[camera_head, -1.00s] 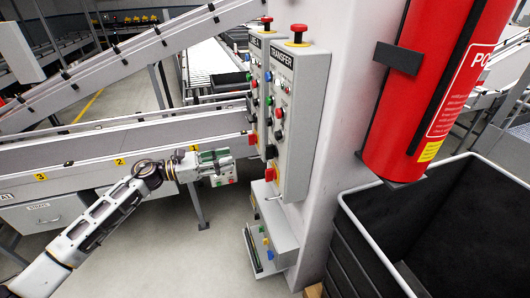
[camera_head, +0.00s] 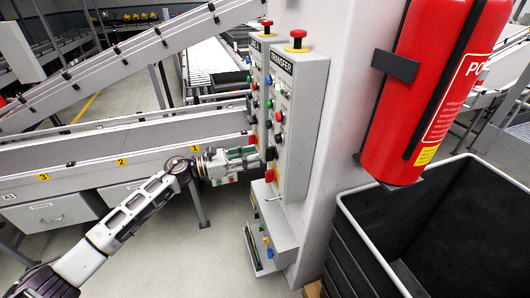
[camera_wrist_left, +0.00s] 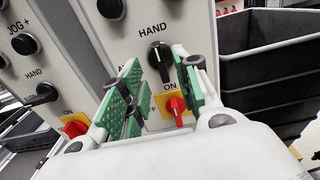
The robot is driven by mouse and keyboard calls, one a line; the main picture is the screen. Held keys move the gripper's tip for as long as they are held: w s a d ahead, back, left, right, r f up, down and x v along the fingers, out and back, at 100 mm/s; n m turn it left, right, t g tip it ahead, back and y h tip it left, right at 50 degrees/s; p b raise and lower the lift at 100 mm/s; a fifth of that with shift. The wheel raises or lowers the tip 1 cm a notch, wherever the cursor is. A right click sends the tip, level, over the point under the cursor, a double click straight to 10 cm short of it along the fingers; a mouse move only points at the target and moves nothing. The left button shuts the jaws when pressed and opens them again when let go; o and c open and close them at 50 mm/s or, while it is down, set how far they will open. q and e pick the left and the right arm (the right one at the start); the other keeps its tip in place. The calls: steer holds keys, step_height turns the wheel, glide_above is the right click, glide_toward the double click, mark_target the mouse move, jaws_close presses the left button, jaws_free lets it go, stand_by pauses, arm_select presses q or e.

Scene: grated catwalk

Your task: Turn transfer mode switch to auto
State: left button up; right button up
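The TRANSFER panel (camera_head: 303,118) is a grey box on the white column, with a red mushroom button on top. Its black mode switch (camera_wrist_left: 160,54) shows in the left wrist view under the label HAND; its white mark seems to point up toward that word. A second label at its lower left is mostly hidden by a finger. My left gripper (camera_head: 258,157) is close to the panel's lower part in the head view. In the left wrist view its green-padded fingers (camera_wrist_left: 153,80) are spread apart, with the switch just beyond the gap and nothing held. My right gripper is out of view.
Below the switch is a red ON switch (camera_wrist_left: 176,108) on a yellow plate. A similar panel (camera_head: 260,90) stands just left. A red extinguisher (camera_head: 430,100) and a black bin (camera_head: 455,230) are to the right. A conveyor (camera_head: 100,155) runs at left.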

mark_target(270, 154)
arm_select(q)
steer(key=shift+p+x, duration=0.55)
steer(key=shift+x, duration=2.2)
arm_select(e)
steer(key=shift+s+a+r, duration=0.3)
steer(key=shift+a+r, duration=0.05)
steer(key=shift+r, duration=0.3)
arm_select(q)
jaws_close()
